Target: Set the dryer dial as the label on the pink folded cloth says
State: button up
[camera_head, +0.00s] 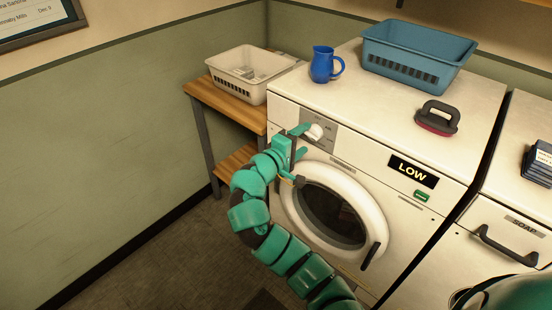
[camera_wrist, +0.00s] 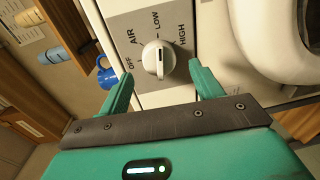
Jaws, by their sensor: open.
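The dryer (camera_head: 345,160) has a white dial (camera_head: 315,131) on a grey panel. In the wrist view the dial (camera_wrist: 153,58) stands below the printed words OFF, AIR, LOW and HIGH. A dark line runs down its face; which setting it points to is hard to tell. My gripper (camera_head: 301,141) is open in front of the panel. In the wrist view my gripper (camera_wrist: 161,76) has one finger on each side of the dial, with gaps, not visibly touching it. A black sign (camera_head: 412,172) on the dryer front reads LOW. No pink folded cloth is recognizable in either view.
A blue jug (camera_head: 321,65), a teal basket (camera_head: 416,55) and a black-handled brush (camera_head: 437,117) stand on the dryer. A white basket (camera_head: 248,72) sits on a wooden shelf to the left. A cabinet marked SOAP (camera_head: 523,224) is at right. Floor at left is clear.

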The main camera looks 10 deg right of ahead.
jog(key=v, duration=1.4)
jog(key=shift+a+b, duration=0.15)
jog(key=shift+b, duration=0.2)
jog(key=shift+s, duration=0.15)
